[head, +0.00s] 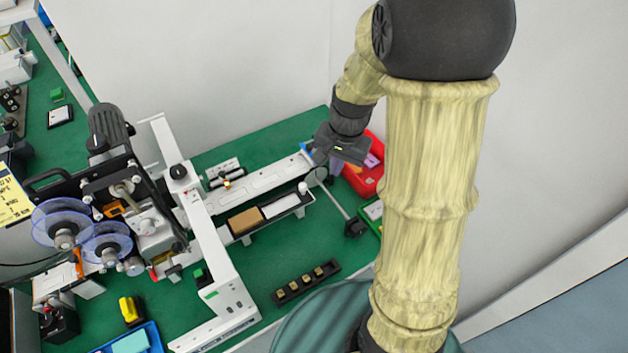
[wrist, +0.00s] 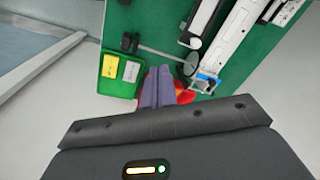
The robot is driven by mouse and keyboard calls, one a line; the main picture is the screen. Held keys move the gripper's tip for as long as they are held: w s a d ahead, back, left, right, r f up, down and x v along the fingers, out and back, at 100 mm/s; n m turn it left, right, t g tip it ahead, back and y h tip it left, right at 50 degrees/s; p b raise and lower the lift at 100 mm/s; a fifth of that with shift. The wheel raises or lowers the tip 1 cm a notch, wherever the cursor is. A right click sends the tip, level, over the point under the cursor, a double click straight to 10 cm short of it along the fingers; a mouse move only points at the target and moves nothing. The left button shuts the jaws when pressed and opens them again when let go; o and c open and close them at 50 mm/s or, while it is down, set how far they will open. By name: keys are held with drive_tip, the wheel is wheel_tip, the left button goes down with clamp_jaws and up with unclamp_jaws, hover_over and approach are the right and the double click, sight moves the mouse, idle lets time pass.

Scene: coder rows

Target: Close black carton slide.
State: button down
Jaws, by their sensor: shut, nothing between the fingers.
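A long black tray (head: 290,213), which looks like the black carton slide, holds a brown block and a white block beside the white rail. Its near end shows at the top of the wrist view (wrist: 188,36). I cannot tell how far it is pulled out. My gripper (head: 333,170) is beyond the right end of the tray and rail, above the table's edge by the red bin. In the wrist view my gripper's two grey-purple fingers (wrist: 157,75) lie together, shut and empty. They are apart from the tray.
A red bin (head: 374,181) is under and beside my gripper. A green tray (wrist: 107,84) with cards lies nearby. A clear disc on a rod (head: 337,205) stands by the tray's right end. The labelling machine (head: 222,262) is at left. A black peg block (head: 306,283) lies in front.

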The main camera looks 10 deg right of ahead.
drive_tip(key=w+d+f+m+g+y+b, duration=0.1)
drive_tip(key=w+d+f+m, duration=0.3)
drive_tip(key=w+f+m, duration=0.4)
drive_tip(key=w+m+y+b, duration=0.1)
drive_tip(key=w+m, duration=0.1)
drive_tip(key=w, duration=0.2)
drive_tip(key=shift+f, duration=0.3)
drive_tip(key=a+f+p, duration=0.4)
drive_tip(key=a+f, duration=0.2)
drive_tip(key=f, duration=0.3)
drive_tip(key=shift+s+a+f, duration=0.2)
drive_tip(key=shift+a+f, duration=0.05)
drive_tip(key=shift+f, duration=0.15)
drive_tip(key=shift+s+a, duration=0.1)
drive_tip(key=shift+a, duration=0.05)
